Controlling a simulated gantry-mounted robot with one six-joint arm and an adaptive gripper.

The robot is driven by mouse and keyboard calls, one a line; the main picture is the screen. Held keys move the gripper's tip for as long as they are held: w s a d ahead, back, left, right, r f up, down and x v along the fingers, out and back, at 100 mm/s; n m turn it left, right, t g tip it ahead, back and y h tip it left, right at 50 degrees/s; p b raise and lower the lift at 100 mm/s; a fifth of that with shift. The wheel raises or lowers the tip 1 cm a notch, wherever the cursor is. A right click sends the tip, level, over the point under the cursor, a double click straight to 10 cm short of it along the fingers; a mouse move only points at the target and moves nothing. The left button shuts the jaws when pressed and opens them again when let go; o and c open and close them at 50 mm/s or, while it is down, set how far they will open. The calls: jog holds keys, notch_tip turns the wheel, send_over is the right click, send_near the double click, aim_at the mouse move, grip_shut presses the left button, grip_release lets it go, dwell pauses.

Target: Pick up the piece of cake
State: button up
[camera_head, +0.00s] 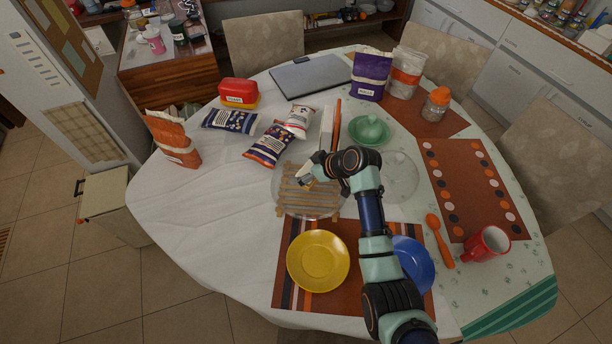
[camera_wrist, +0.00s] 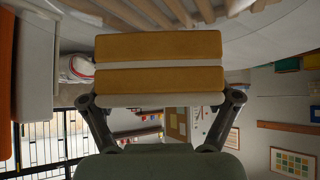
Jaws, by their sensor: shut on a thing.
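The piece of cake (camera_wrist: 158,80), with golden-brown layers between white ones, fills the middle of the wrist view. My gripper (camera_wrist: 161,99) has one finger at each side of it and is shut on it. In the head view my gripper (camera_head: 312,170) is over the wooden slatted board (camera_head: 310,202), and only a small part of the cake (camera_head: 306,181) shows beside it. The slats also show at the top edge of the wrist view. I cannot tell whether the cake touches the board.
A yellow plate (camera_head: 318,261) lies in front of the board, and a blue plate (camera_head: 414,264) is partly behind my arm. Snack bags (camera_head: 268,146) lie left of my gripper, and a green dish (camera_head: 369,131) stands behind it.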

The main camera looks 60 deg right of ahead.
aim_at(305, 166)
notch_tip(305, 166, up, 15)
jog(key=p, duration=0.3)
jog(key=shift+r, duration=0.1)
jog(key=w+a+n+y, duration=0.1)
jog(key=w+a, duration=0.6)
jog(key=a, duration=0.4)
jog(key=w+a+r+n+y, duration=0.1)
jog(key=w+a+n+y, duration=0.15)
jog(key=a, duration=1.55)
jog(key=w+a+n+y, duration=0.1)
jog(key=w+a+n, duration=0.15)
jog(key=a, duration=1.55)
jog(key=s+r+m+h+p, duration=0.1)
jog(key=s+r+m+p, duration=0.1)
jog(key=r+p, duration=0.7)
jog(key=s+r+m+h+p, duration=0.2)
jog(key=r+p, duration=0.8)
jog(key=p, duration=1.3)
jog(key=shift+s+d+r+p, duration=0.15)
jog(key=shift+s+d+p, duration=0.2)
jog(key=shift+s, duration=0.55)
